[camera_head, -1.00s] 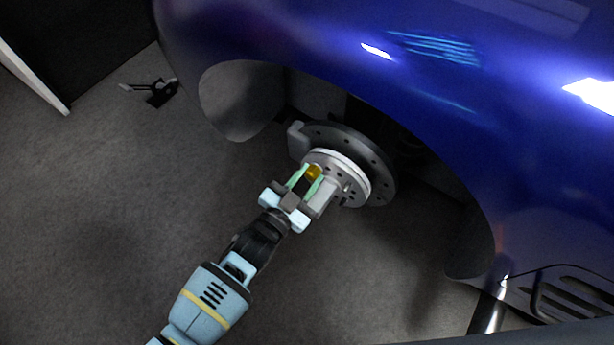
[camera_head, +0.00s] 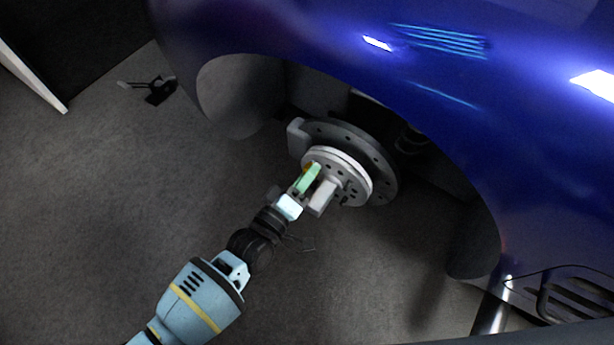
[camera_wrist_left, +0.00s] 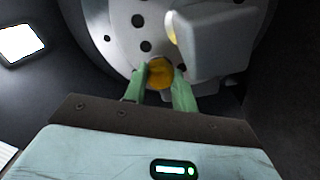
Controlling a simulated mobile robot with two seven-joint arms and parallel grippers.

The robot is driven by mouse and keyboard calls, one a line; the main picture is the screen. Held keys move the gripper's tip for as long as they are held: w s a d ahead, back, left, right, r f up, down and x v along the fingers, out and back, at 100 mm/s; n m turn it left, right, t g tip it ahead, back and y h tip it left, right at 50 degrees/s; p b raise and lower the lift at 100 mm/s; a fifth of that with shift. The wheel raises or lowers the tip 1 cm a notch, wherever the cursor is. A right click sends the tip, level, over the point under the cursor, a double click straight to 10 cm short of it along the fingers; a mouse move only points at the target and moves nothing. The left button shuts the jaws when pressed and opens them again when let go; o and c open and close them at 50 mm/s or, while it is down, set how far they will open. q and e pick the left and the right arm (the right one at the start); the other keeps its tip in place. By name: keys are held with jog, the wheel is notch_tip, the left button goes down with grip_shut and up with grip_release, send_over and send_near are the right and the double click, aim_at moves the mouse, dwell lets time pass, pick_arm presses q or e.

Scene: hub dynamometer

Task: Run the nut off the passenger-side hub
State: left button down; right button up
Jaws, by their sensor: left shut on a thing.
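The hub (camera_head: 352,172) is a pale round face with several holes, mounted in front of a dark brake disc under the blue car's wheel arch. It fills the top of the left wrist view (camera_wrist_left: 120,30). A yellow-gold nut (camera_wrist_left: 160,73) sits at the hub face. My left gripper (camera_head: 309,175) has green fingers, which lie on either side of the nut in the left wrist view (camera_wrist_left: 159,88) and are shut on it. In the head view the fingers hide most of the nut. My right gripper is not in view.
A grey block (camera_head: 323,196) stands out from the hub just right of my left fingers; it looms close in the left wrist view (camera_wrist_left: 218,42). The blue fender (camera_head: 420,80) arches overhead. Open floor (camera_head: 90,220) lies to the left.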

pick_arm(q)
jog(key=p+v, duration=0.2)
jog(key=v, duration=0.4)
dwell(0.9)
jog(key=shift+r, duration=0.15)
dwell(0.4)
